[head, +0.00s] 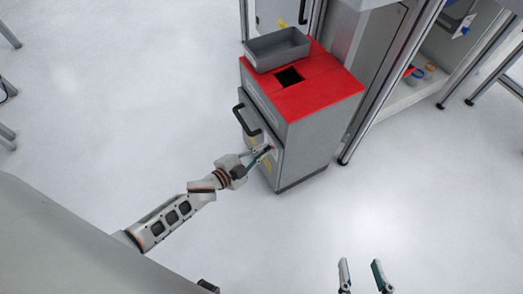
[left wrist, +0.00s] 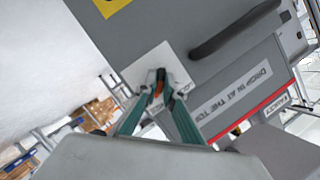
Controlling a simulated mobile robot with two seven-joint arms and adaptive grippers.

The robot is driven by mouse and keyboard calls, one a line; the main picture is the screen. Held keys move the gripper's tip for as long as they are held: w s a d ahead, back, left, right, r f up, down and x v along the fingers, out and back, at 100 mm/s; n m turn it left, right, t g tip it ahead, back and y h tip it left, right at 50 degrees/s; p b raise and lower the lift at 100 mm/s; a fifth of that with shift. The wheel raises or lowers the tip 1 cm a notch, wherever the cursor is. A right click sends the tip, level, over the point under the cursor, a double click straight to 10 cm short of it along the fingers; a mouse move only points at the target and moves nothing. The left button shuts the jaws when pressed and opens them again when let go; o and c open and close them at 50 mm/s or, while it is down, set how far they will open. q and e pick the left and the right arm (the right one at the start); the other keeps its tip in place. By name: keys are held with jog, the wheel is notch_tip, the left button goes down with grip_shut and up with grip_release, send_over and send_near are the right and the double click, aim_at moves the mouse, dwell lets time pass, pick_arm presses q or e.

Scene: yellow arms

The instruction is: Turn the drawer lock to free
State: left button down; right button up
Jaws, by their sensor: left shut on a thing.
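The drawer lock shows in the left wrist view as a small orange-red knob (left wrist: 158,88) on a pale square plate (left wrist: 150,62) on the cabinet front. My left gripper (left wrist: 160,92) has its green-lined fingers closed around the knob. In the head view my left gripper (head: 266,153) reaches the front of the grey cabinet (head: 312,140), below its black handle. The fingers hide most of the lock there, and I cannot read its turn position. My right gripper (head: 362,277) is at the bottom of the head view, open and empty, with its fingertips apart above the floor.
The cabinet has a red top (head: 325,88) with a dark square opening and a grey tray (head: 277,48) on it. A black handle (left wrist: 235,30) sits close beside the lock plate. A framed workstation (head: 385,75) stands behind.

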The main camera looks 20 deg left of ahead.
pick_arm(q)
jog(key=c, duration=2.2)
grip_release()
jog(key=shift+o, duration=0.2)
jog(key=v, duration=1.2)
jog(key=shift+r, duration=0.1)
